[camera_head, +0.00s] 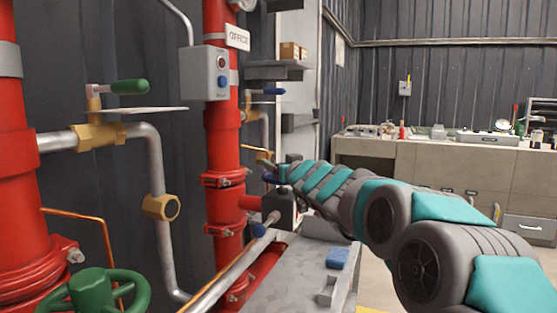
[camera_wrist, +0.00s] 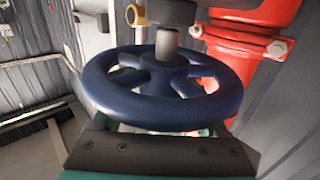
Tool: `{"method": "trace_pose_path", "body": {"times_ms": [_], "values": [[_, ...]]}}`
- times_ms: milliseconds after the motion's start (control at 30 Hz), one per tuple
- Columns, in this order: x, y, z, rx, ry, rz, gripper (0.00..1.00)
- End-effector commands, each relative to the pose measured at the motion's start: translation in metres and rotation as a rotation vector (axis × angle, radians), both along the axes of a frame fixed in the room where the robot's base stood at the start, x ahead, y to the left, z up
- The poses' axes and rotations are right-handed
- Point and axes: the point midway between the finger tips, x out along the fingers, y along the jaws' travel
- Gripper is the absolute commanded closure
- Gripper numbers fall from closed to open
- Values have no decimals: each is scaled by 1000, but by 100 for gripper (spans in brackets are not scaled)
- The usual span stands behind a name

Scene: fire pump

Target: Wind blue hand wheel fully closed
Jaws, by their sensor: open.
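The blue hand wheel (camera_wrist: 150,110) fills the middle of the wrist view, seen at a slant, with its spokes meeting at a hub on a grey stem. The dark edge of my gripper (camera_wrist: 160,152) lies across the bottom of that view, close to the wheel's near rim. My gripper is open; its fingertips are mostly hidden, and I cannot tell whether they touch the rim. In the head view my gripper (camera_head: 284,204) is at the red vertical pipe, and only a small blue part of the wheel (camera_head: 270,179) shows beside it.
A red pipe (camera_head: 223,140) with flanges stands just left of my gripper. A grey switch box (camera_head: 204,74) is mounted above. A green hand wheel (camera_head: 98,293) is at lower left, and a green-handled valve (camera_head: 129,87) at upper left. A workbench (camera_head: 440,165) stands behind.

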Motion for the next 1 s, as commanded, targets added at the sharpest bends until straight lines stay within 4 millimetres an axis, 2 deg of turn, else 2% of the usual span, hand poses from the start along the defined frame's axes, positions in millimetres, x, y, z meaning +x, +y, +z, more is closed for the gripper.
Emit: {"method": "trace_pose_path", "body": {"times_ms": [300, 900, 1000], "values": [[1, 1, 0, -1, -1, 0, 25], [1, 0, 1, -1, -1, 0, 93], [1, 0, 1, -1, -1, 0, 100]]}}
